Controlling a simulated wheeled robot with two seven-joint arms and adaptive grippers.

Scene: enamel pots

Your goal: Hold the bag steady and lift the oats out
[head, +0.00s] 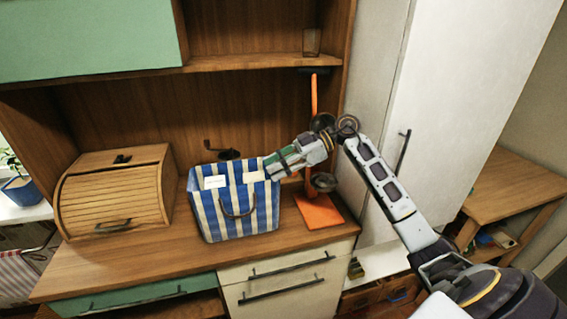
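A blue-and-white striped bag (233,212) stands upright on the wooden counter, its dark handle on the front side. Pale items show inside its open top, one at the left (215,182) and one at the right (253,177). I cannot tell which, if either, is the oats. My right gripper (271,168) reaches in from the right and is at the bag's upper right rim. Its fingertips are small and partly merged with the rim, so I cannot tell whether they are open or shut on it. My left gripper is not in view.
A wooden roll-top bread box (116,192) stands left of the bag. An orange stand with a flat base (319,211) and dark metal parts is close on the right, behind my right arm. A shelf (250,62) hangs above. The counter (150,254) is clear in front.

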